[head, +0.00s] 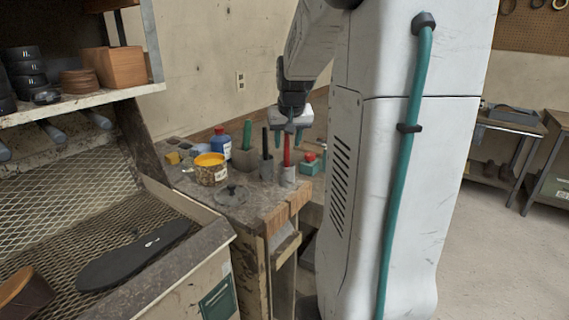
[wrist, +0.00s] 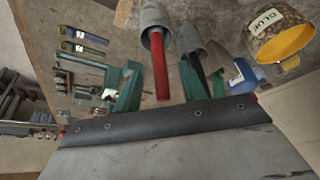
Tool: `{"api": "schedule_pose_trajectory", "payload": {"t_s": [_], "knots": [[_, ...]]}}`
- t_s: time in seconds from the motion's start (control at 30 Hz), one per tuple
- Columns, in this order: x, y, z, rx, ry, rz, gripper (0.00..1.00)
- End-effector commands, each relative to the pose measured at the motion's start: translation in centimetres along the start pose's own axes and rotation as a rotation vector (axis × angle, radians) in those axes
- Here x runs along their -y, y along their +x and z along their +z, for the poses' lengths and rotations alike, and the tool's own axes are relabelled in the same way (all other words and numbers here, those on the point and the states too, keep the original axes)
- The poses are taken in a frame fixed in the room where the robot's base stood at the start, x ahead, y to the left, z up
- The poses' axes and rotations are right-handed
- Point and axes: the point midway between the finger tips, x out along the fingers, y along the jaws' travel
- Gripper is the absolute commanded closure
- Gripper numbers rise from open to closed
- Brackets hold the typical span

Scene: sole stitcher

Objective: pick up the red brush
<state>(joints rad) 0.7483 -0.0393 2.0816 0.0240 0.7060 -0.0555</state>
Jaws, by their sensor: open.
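The red brush (head: 287,150) stands handle up in a grey cup (head: 287,176) near the bench's front right corner. In the wrist view its red handle (wrist: 160,68) points toward me out of the cup (wrist: 154,18). My gripper (head: 288,137) hangs over it, pointing down, with teal fingers apart. The handle's upper end appears between the fingers in both views; I see no clear contact. In the wrist view my gripper (wrist: 171,85) has one finger left of the handle and the other to its right, partly behind the palm edge.
A black-handled brush (head: 265,143) in its own cup stands close left of the red one, with a green one (head: 247,135) beyond. A red-topped bottle (head: 309,163) is close right.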

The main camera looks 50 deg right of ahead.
Motion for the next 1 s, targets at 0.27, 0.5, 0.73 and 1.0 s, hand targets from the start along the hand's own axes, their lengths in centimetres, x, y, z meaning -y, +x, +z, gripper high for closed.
{"api": "schedule_pose_trajectory", "payload": {"t_s": [0.27,0.5,0.73,1.0], "knots": [[0.1,2.4,0.1,0.001,-0.001,0.0,0.58],[0.1,2.3,0.1,0.001,-0.001,0.0,0.78],[0.1,2.3,0.1,0.001,-0.001,0.0,1.0],[0.1,2.0,-0.1,0.0,-0.001,0.0,1.0]]}}
